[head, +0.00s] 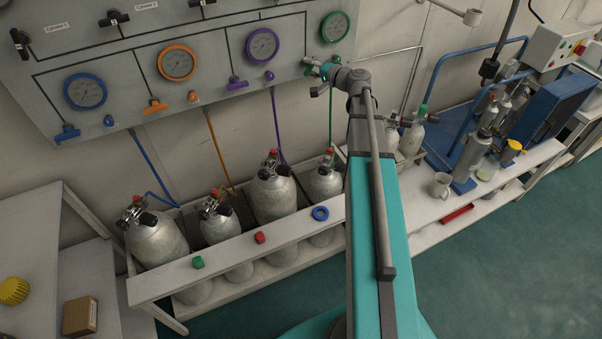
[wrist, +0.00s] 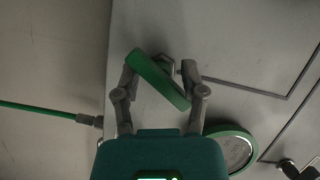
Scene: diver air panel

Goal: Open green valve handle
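The green valve handle (wrist: 158,80) is a flat bar in the middle of the wrist view, lying diagonally from upper left to lower right. My gripper (wrist: 160,75) has its two fingers spread, one on each side of the bar. The fingers are close to the bar's ends; I cannot tell whether they touch it. In the head view my gripper (head: 320,78) is at the panel, below the green gauge (head: 335,27), and covers much of the handle. The green gauge also shows in the wrist view (wrist: 236,150), at lower right.
The grey panel (head: 130,60) carries purple (head: 237,84), orange (head: 155,105) and blue (head: 67,133) valve handles left of my gripper. Several grey cylinders stand in a white rack (head: 240,250) below. A bench with blue equipment (head: 550,105) is at right.

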